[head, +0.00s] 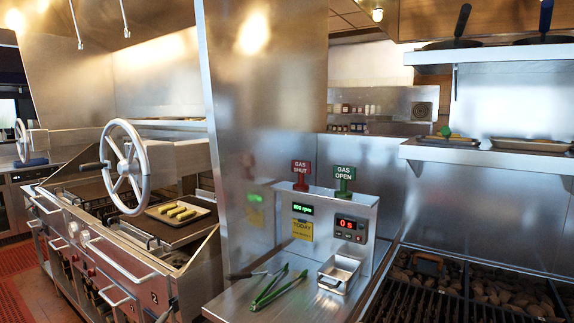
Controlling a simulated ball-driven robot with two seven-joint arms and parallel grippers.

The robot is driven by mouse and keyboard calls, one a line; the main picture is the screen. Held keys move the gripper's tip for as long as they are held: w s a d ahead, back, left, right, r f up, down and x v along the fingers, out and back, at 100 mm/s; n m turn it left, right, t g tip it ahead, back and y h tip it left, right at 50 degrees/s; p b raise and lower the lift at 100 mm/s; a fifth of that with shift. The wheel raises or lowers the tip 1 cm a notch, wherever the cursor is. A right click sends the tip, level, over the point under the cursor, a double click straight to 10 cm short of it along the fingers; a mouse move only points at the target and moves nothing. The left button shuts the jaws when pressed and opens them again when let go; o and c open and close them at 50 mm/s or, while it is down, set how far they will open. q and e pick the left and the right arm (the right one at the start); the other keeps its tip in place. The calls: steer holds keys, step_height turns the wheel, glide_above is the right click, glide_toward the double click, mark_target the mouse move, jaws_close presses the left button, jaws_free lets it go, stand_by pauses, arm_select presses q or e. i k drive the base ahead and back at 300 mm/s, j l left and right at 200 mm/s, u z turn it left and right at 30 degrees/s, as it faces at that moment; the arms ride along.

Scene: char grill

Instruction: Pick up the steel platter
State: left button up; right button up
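I cannot tell for sure which item is the steel platter. Two flat metal trays lie on the right wall shelf: a left tray (452,141) with a green and an orange item on or behind it, and a right tray (531,145). Another shallow tray (183,213), holding several yellow pieces, sits on the cooking unit at the left. A small deep steel pan (339,272) stands on the steel counter. Neither of my grippers shows in the head view.
Green-handled tongs (272,289) lie on the counter (240,302), left of the pan. A control panel (335,222) with red and green gas signs stands behind. The char grill (425,299) is at the lower right. A tall steel partition (265,110) and a large handwheel (125,167) rise on the left.

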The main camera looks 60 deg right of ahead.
mark_target(446, 131)
steer(key=z, duration=0.5)
steer(key=i+j+z, duration=0.1)
steer(key=z, duration=0.35)
steer(key=i+z, duration=0.1)
steer(key=z, duration=0.4)
steer(key=j+z, duration=0.15)
steer(key=z, duration=0.3)
steer(key=i+j+z, duration=0.1)
steer(key=z, duration=0.4)
